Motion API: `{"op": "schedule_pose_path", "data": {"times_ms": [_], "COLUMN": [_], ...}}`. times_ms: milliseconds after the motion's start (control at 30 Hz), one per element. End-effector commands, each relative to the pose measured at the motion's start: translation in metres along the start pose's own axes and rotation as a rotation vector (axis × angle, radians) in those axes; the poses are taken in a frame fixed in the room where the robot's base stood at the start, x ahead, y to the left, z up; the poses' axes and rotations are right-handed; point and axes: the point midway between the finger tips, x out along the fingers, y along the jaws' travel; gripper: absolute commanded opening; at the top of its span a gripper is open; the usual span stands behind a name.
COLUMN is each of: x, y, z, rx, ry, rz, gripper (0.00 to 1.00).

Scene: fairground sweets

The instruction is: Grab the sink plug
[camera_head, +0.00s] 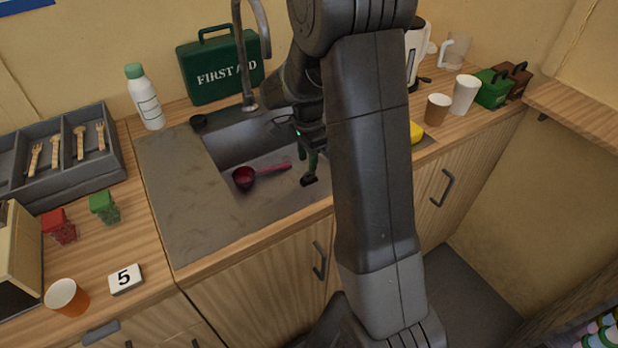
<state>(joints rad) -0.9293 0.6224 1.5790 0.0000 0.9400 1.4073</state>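A small round black piece (198,121), which looks like the sink plug, lies on the back left corner of the metal sink top. The sink basin (232,145) is to its right. My gripper (309,178) points down over the right side of the basin, well to the right of the black piece and apart from it. My arm hides much of the gripper. Only one dark fingertip shows clearly, so I cannot tell how far apart the fingers are. I see nothing held.
A red scoop (245,177) lies in the basin, just left of my gripper. The tap (249,100) rises behind the basin, between the black piece and my arm. A white bottle (145,98) and a green first aid box (220,70) stand close behind the black piece.

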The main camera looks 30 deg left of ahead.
Motion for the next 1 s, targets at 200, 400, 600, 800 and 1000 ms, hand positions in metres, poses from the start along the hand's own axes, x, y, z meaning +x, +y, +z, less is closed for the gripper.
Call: {"op": "schedule_pose_path", "data": {"times_ms": [200, 400, 600, 800, 1000], "x": [0.020, 0.048, 0.056, 0.056, 0.055], "y": [0.002, 0.002, 0.002, 0.002, 0.002], "z": [-0.002, -0.004, -0.004, -0.004, -0.004], "rx": [0.000, 0.000, 0.000, 0.000, 0.000], "ry": [-0.001, -0.001, 0.000, 0.000, 0.000], "rz": [0.004, 0.003, 0.001, 0.000, 0.000], "gripper": [0.35, 0.35, 0.35, 0.24, 0.00]}}
